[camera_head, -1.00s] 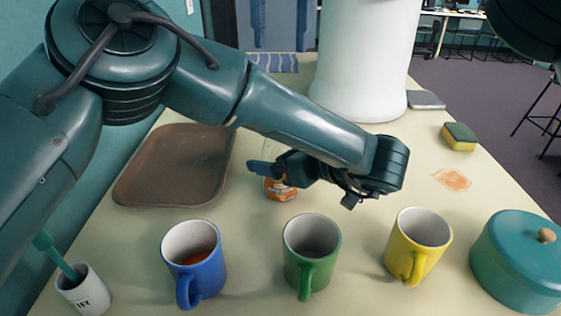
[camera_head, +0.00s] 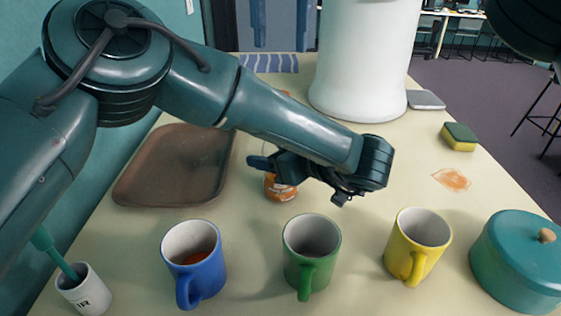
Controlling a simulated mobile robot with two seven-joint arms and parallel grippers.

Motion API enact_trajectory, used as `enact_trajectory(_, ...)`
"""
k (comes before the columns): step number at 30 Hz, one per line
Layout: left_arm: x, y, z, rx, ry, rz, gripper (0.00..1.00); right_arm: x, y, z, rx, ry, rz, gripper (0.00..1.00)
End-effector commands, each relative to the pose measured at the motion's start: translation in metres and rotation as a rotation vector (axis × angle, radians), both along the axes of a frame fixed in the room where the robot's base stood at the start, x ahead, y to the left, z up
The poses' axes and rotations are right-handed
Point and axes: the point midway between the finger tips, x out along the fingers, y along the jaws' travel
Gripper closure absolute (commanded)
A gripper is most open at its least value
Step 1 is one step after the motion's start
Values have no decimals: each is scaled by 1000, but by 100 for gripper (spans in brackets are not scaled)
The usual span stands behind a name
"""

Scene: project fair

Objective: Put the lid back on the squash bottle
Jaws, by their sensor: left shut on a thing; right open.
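The squash bottle (camera_head: 281,188) stands on the table near the middle, upright as far as it shows. Its orange lower part is visible below my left gripper, with a bit of clear wall above. The rest is hidden behind the gripper and forearm. My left gripper (camera_head: 265,163) is in front of the bottle, pointing left, and is shut on a small dark blue piece that looks like the lid. Its outline merges with the fingers. I cannot tell whether it touches the bottle. My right gripper is not in view; only a dark part of my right arm shows at top right.
Blue (camera_head: 208,270), green (camera_head: 325,250) and yellow (camera_head: 430,245) mugs line the front. A brown tray (camera_head: 150,188) lies left, a teal pot (camera_head: 515,270) stands right. A white cylinder (camera_head: 360,70) stands behind; a sponge (camera_head: 459,138) and orange stain (camera_head: 452,180) lie right.

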Motion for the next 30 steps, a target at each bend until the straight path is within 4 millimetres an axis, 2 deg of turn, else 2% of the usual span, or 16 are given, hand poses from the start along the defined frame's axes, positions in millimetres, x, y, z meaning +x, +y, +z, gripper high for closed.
enact_trajectory(2, 0, 0, 0, 0, 0, 0, 62, 0, 0, 0, 0, 0, 0, 55)
enact_trajectory(12, 0, 0, 0, 0, 0, 0, 90, 0, 0, 0, 0, 0, 7, 55)
enact_trajectory(16, 0, 0, 0, 0, 0, 0, 100, -1, 2, -1, 1, 3, 110, 55)
enact_trajectory(22, 0, 0, 0, 0, 0, 0, 100, -1, 1, -1, 1, 2, 335, 55)
enact_trajectory(30, 0, 0, 0, 0, 0, 0, 100, 0, 0, 0, 0, -1, 396, 55)
